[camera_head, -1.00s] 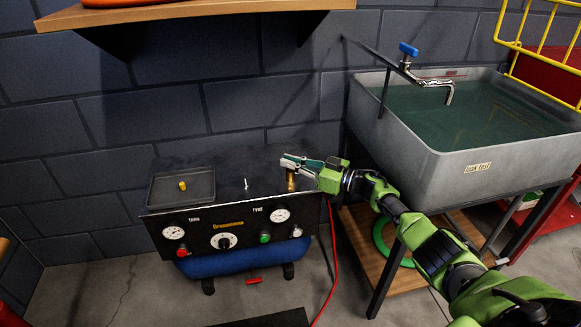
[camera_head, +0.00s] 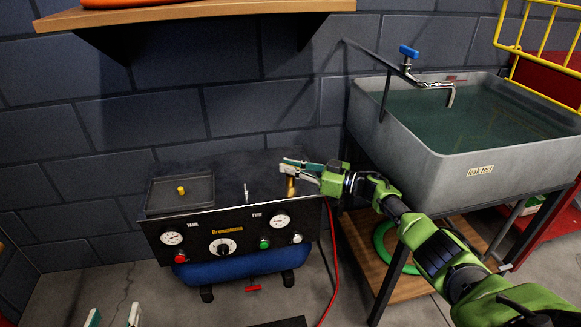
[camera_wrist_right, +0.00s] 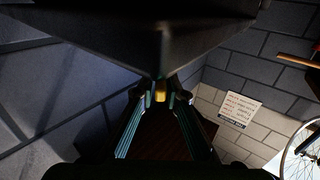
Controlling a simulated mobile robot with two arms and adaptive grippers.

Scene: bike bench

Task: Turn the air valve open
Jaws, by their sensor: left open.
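The compressor's black control panel (camera_head: 200,250) has gauges, a central knob (camera_head: 223,247), and red and green buttons. A brass fitting (camera_head: 291,188) stands upright at its top right; I cannot tell for certain whether it is the air valve. My right gripper (camera_head: 290,167) reaches in from the right at the fitting's top. In the right wrist view, the brass piece (camera_wrist_right: 160,96) sits between the tips of my right gripper (camera_wrist_right: 160,88), which look closed on it. My left gripper (camera_head: 114,316) is open and empty at the bottom left edge, well away from the compressor.
A black tray (camera_head: 155,203) with a yellow piece (camera_head: 181,190) lies on the compressor's left. A small silver post (camera_head: 246,192) stands mid-top. A grey water sink (camera_head: 420,150) with a blue-handled tap (camera_head: 409,51) is right. A red hose (camera_head: 334,260) hangs beside the panel. A shelf (camera_head: 200,14) overhangs.

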